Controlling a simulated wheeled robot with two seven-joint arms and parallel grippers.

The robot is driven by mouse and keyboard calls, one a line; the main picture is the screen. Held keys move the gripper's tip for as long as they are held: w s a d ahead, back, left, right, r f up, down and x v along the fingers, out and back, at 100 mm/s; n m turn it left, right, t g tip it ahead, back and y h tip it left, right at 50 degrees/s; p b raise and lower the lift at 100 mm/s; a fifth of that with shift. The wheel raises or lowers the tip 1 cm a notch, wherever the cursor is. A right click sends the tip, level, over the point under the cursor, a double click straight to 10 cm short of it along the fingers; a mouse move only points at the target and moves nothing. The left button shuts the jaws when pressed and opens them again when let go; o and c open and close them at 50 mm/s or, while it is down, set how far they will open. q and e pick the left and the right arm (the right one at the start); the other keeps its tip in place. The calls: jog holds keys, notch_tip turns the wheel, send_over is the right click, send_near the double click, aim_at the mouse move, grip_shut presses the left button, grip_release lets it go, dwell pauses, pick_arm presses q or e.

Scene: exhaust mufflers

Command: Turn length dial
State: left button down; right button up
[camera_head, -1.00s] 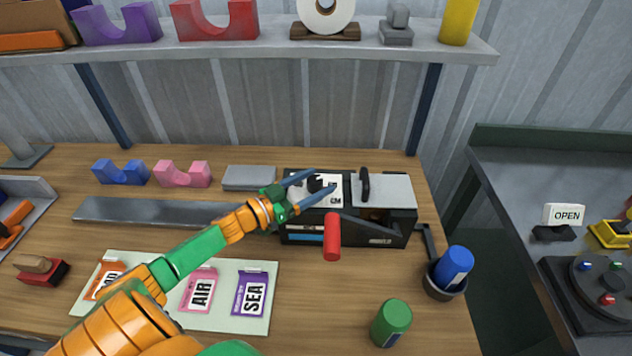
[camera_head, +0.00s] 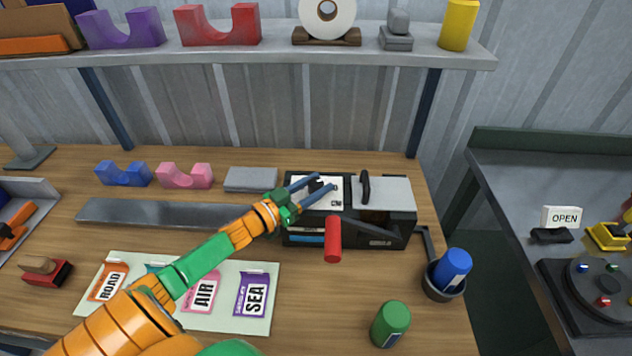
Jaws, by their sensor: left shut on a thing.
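The black machine (camera_head: 388,229) stands on the wooden bench, with a white dial plate (camera_head: 333,204) on its left top and a grey lid with a black handle on its right. The small black length dial (camera_head: 316,186) sits on the white plate. My left gripper (camera_head: 326,184) reaches in from the left, its two blue-grey fingers over the plate, shut on the dial between them. The fingers cover part of the dial and its markings. A lever with a red grip (camera_head: 333,240) hangs at the machine's front. My right gripper is not in view.
A green can (camera_head: 390,323) and a blue can in a cup (camera_head: 453,267) stand at the bench's right. A card (camera_head: 240,318) with ROAD, AIR and SEA tags lies at the front. A grey bar (camera_head: 150,212) lies left of the machine. A shelf (camera_head: 270,46) runs above.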

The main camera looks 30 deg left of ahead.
pick_arm(q)
jog(key=shift+d+r+n+y+p, duration=0.1)
jog(key=shift+r+n+y+p, duration=0.15)
jog(key=shift+n+y+p, duration=0.65)
jog(key=shift+f+n+t+y+p, duration=0.1)
jog(key=shift+n+t+y+p, duration=0.4)
jog(key=shift+y, duration=0.7)
jog(key=shift+f+n+y, duration=0.15)
jog(key=shift+n+y, duration=0.65)
jog(key=shift+y, duration=0.3)
jog(key=shift+n+g+y, duration=0.6)
jog(key=shift+n+y, duration=0.4)
jog(key=shift+y, duration=0.7)
jog(key=shift+c, duration=1.8)
grip_release()
